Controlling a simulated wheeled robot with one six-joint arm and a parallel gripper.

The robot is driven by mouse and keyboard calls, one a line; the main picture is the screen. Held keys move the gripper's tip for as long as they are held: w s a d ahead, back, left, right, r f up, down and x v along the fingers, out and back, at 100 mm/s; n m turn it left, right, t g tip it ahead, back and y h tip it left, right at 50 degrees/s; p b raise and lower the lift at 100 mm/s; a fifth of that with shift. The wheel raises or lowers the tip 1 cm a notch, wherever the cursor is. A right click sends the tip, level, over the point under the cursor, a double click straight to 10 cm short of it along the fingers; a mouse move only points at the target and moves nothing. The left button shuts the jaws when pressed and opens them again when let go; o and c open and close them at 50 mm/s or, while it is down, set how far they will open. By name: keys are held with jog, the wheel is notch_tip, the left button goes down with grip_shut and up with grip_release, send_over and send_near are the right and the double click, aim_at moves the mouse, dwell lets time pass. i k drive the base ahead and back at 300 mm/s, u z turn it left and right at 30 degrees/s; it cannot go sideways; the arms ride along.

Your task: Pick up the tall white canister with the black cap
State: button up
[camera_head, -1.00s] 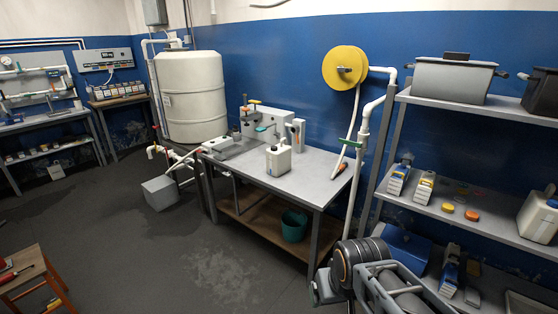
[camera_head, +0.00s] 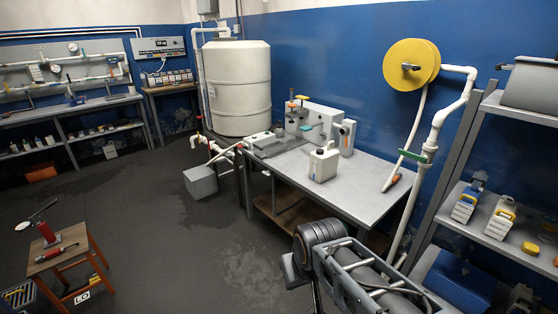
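A white canister (camera_head: 323,163) stands upright on the grey workbench (camera_head: 372,191), near its front edge. It is the canister that shows most clearly; its cap is too small to tell its colour for sure. Small bottles (camera_head: 37,143) stand on the far left shelf, too small to tell apart. My arm shows at the lower right, in front of the bench, and does not touch the canister. My gripper is not in view.
A large white tank (camera_head: 238,88) stands in the back corner. A grey block (camera_head: 200,181) lies on the floor beside pipes. A wooden stool (camera_head: 75,254) with red tools is at lower left. Shelves (camera_head: 528,109) stand at right. The middle floor is clear.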

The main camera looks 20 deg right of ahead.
aim_at(323, 167)
jog(key=u, duration=0.35)
jog(key=i, duration=1.6)
jog(key=z, duration=0.55)
jog(key=i, duration=0.9)
jog(key=z, duration=1.2)
jog(key=i, duration=0.5)
jog(key=z, duration=0.4)
